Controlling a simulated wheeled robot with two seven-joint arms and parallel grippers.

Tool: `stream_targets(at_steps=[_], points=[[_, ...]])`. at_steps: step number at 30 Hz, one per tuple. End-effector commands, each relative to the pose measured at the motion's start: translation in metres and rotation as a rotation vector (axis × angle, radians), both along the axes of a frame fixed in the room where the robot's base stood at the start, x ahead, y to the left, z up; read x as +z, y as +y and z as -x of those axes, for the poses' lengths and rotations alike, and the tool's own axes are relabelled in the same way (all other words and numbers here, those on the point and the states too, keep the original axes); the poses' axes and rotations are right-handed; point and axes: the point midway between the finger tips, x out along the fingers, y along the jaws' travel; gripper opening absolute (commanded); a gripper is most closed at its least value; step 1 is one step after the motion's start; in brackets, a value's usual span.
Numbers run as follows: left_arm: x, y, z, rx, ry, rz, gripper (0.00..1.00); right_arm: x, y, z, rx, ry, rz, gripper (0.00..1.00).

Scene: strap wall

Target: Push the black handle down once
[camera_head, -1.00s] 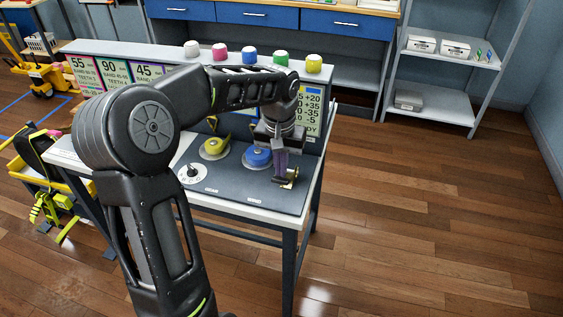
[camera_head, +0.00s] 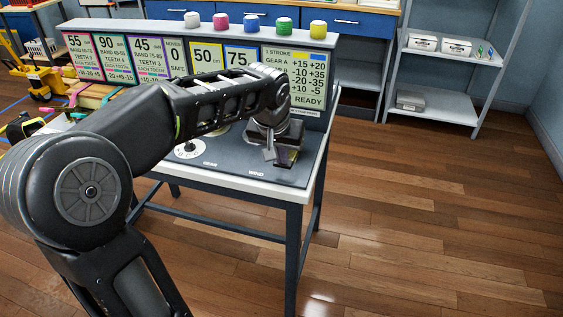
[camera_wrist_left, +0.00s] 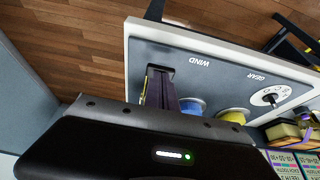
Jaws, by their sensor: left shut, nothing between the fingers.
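The table's slanted grey panel (camera_head: 225,168) has the labels "GEAR" and "WIND" near its front edge. My left gripper (camera_head: 269,154) is shut and empty, pointing down over the panel's right end by the "WIND" label. A dark block (camera_head: 287,157), which looks like the black handle, sits right beside its fingers. In the left wrist view the shut fingers (camera_wrist_left: 164,92) reach to a dark piece near "WIND"; I cannot tell whether they touch it. The gripper and wrist hide most of the handle. My right gripper is not in view.
A dial (camera_head: 189,148) is left on the panel. A blue disc (camera_wrist_left: 192,105) and a yellow disc (camera_wrist_left: 233,115) lie beside the fingers in the wrist view. Sign cards (camera_head: 293,78) and coloured knobs (camera_head: 285,26) line the back. Floor at right is clear.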

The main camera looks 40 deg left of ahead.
Motion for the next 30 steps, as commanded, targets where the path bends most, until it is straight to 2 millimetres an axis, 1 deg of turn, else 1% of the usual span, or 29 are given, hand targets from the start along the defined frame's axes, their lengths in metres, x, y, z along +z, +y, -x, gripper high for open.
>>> stream_targets(at_steps=[1,11,14,16,20,24,25,26,30], points=[[-0.004,-0.001,0.001,0.000,0.004,0.001,0.00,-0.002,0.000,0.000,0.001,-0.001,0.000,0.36],[-0.004,-0.001,0.002,0.000,0.009,0.003,0.00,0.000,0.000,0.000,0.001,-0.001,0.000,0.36],[-0.001,0.000,0.002,0.000,0.009,0.003,0.00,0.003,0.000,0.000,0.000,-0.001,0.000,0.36],[0.005,0.000,0.001,-0.001,0.009,0.003,0.00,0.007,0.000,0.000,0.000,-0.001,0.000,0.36],[0.023,0.002,-0.001,-0.001,0.005,0.002,0.00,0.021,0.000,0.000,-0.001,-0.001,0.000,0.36],[0.051,0.006,-0.005,-0.001,0.001,0.001,0.00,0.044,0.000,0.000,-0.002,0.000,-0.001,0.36],[0.050,0.005,-0.001,0.000,-0.002,0.000,0.00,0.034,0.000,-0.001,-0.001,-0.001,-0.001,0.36],[0.055,0.004,0.002,0.000,-0.004,0.000,0.00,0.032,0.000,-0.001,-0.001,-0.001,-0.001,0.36],[0.083,-0.001,0.016,-0.002,-0.004,-0.001,0.00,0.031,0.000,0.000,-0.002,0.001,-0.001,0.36]])
